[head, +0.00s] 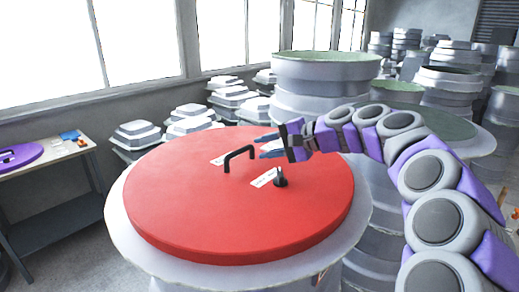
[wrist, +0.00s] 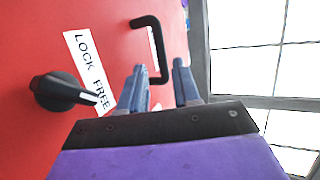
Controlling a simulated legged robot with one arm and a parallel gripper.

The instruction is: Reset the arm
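My gripper (head: 268,145) is at the end of my purple and grey arm, over the right part of a round red lid (head: 190,200). In the wrist view my gripper (wrist: 155,85) has its two blue-grey fingers apart, with a gap between them. A black handle (head: 238,151) stands on the lid near the fingertips; in the wrist view the handle (wrist: 158,50) shows beyond the gap, and I cannot tell whether the fingers touch it. A black knob (head: 280,177) sits nearer, and its pointer lies by the "FREE" end of a "LOCK FREE" label (wrist: 88,68).
The lid rests on a wide pale round mould (head: 125,235). Stacked grey moulds (head: 325,75) stand close behind and right of my arm. Smaller pale moulds (head: 137,135) line the window wall. A table (head: 55,155) with a purple disc (head: 18,156) is at left.

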